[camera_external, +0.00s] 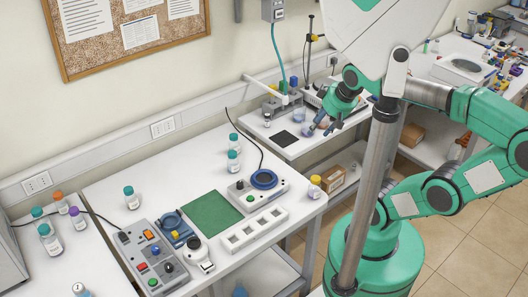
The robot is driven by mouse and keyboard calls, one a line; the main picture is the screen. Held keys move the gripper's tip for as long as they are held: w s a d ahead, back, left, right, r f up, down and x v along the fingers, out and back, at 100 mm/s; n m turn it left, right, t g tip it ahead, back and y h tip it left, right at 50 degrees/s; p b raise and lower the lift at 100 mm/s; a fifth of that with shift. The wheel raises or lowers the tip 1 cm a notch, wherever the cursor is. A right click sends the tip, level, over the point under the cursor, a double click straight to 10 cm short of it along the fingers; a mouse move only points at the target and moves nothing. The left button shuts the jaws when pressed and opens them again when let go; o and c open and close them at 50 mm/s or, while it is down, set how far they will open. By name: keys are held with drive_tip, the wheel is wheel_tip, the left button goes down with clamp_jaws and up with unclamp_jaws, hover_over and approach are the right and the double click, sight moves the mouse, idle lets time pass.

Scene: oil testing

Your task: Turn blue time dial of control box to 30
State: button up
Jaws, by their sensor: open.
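A grey control box (148,262) with several coloured buttons and dark knobs lies at the front left of the white table. A small blue part (156,250) shows on its top face, but it is too small to tell whether this is the time dial, and no scale or number is readable. My gripper (322,128) is green with dark fingers, open and empty. It is above the smaller bench at the back, well to the right of the control box and not touching it.
A blue device (176,229) stands beside the control box. A green mat (211,213), a white slotted rack (253,229) and a grey unit with a blue ring (263,181) share the table. Several capped bottles stand around. Black cables run along the back.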

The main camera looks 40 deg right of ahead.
drive_tip(key=shift+w, duration=0.1)
drive_tip(key=w+a+n+g+y+p, duration=0.1)
drive_tip(key=w+a+n+g+p, duration=0.1)
drive_tip(key=w+a+n, duration=0.75)
drive_tip(key=w+a+n+g+p, duration=0.1)
drive_tip(key=w+a+n, duration=0.4)
drive_tip(key=w+a, duration=0.8)
drive_tip(key=n+g+p, duration=0.2)
drive_tip(key=n+p, duration=0.1)
drive_tip(key=n, duration=1.1)
hover_over(155, 248)
wheel_tip(155, 248, down, 19)
drive_tip(key=shift+s+d+r+h, duration=0.1)
drive_tip(key=shift+s+h, duration=0.15)
drive_tip(key=shift+h, duration=0.05)
drive_tip(key=f, duration=0.7)
drive_tip(key=f+b, duration=0.1)
drive_tip(key=f, duration=0.5)
drive_tip(key=shift+w+a+f, duration=0.2)
drive_tip(key=shift+f, duration=0.2)
